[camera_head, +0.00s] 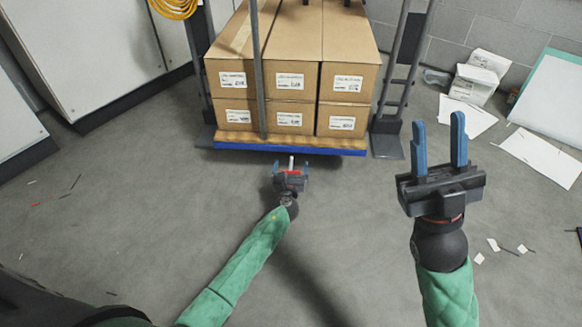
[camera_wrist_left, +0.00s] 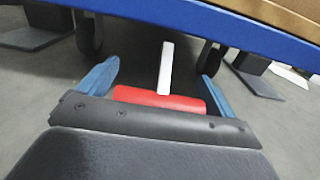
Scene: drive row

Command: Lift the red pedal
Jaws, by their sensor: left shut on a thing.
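The red pedal (camera_wrist_left: 160,99) is a short red bar on a white lever, low under the front edge of the cart. My left gripper (camera_wrist_left: 160,75) is shut on it, with one blue finger at each end of the bar. In the head view the left gripper (camera_head: 291,165) is just in front of the cart, and only a little of the red pedal (camera_head: 293,173) shows. My right gripper (camera_head: 438,120) is open and empty, raised at the right, apart from the cart.
The cart has a blue front edge (camera_head: 290,147) and carries several stacked cardboard boxes (camera_head: 290,82). Dark uprights flank it, the right one (camera_head: 390,100) on a foot. White cabinets (camera_head: 80,50) stand at left. Papers (camera_head: 468,116) and scraps lie at right. The front floor is mostly clear.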

